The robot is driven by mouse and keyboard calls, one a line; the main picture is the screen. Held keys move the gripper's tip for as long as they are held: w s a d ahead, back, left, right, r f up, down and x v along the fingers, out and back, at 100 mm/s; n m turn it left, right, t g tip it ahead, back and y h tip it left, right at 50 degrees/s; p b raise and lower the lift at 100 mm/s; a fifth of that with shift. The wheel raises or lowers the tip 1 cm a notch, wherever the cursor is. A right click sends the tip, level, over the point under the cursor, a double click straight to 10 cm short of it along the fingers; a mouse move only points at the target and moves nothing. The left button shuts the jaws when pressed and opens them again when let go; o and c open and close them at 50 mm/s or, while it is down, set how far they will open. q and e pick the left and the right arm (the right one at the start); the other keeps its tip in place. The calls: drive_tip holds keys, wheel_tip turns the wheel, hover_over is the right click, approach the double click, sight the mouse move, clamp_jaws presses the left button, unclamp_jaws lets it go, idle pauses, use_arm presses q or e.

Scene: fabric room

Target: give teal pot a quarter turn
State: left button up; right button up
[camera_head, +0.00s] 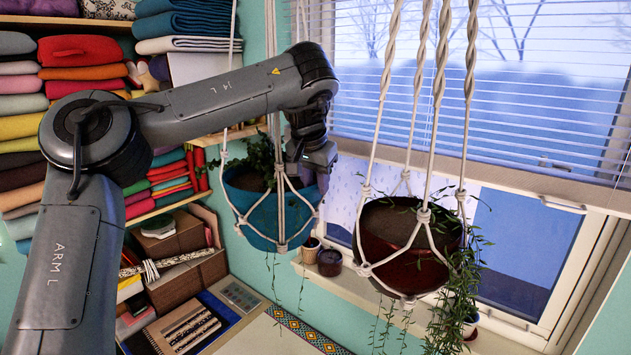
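The teal pot (262,218) hangs in a white rope hanger left of centre, with dark soil and a trailing green plant in it. It hangs roughly upright. My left arm comes in from the left and reaches over to the pot. My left gripper (308,172) points down at the pot's right rim, close to a hanger rope. I cannot tell whether it touches the pot, and its fingertips are too small and dark to show whether they are open or shut. My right gripper is not in view.
A dark red pot (393,228) hangs in white ropes close on the right, with vines trailing down. Small pots (329,262) stand on the windowsill below. A window with blinds (560,110) is behind. Shelves of folded fabric (80,50) fill the left.

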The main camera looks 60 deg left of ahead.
use_arm(q)
drive_tip(key=shift+s+d+r, duration=0.15)
drive_tip(key=shift+r, duration=0.45)
drive_tip(key=p+v, duration=0.5)
drive_tip(key=v, duration=0.4)
drive_tip(key=shift+r, duration=0.2)
drive_tip(key=shift+s+d, duration=0.1)
drive_tip(key=shift+d, duration=0.05)
